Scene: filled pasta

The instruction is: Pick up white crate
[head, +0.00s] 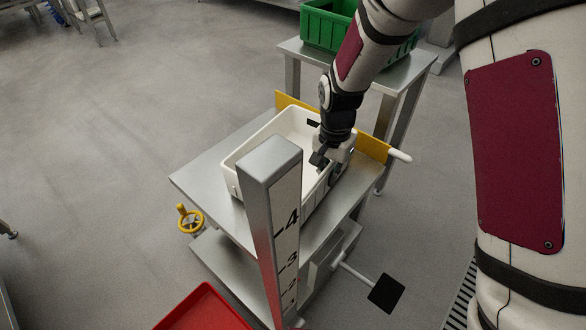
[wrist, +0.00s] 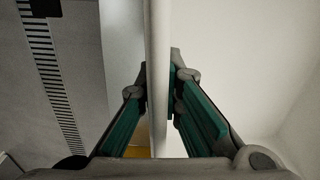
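The white crate (head: 262,139) is open-topped and stands on a metal cart (head: 205,180). It looks empty where I can see inside; the grey post hides its front part. My gripper (head: 322,160) points down at the crate's right wall. In the wrist view, the crate wall (wrist: 157,40) runs between the two green-padded fingers of my gripper (wrist: 158,85), one finger on each side. The fingertips look closed against the wall. The crate appears to rest on the cart top.
A grey post with numbers (head: 272,200) stands in front of the crate. Yellow guards (head: 374,148) edge the cart's back. A green bin (head: 326,27) sits on a table behind. A red tray (head: 205,310) is at the bottom. Open floor lies to the left.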

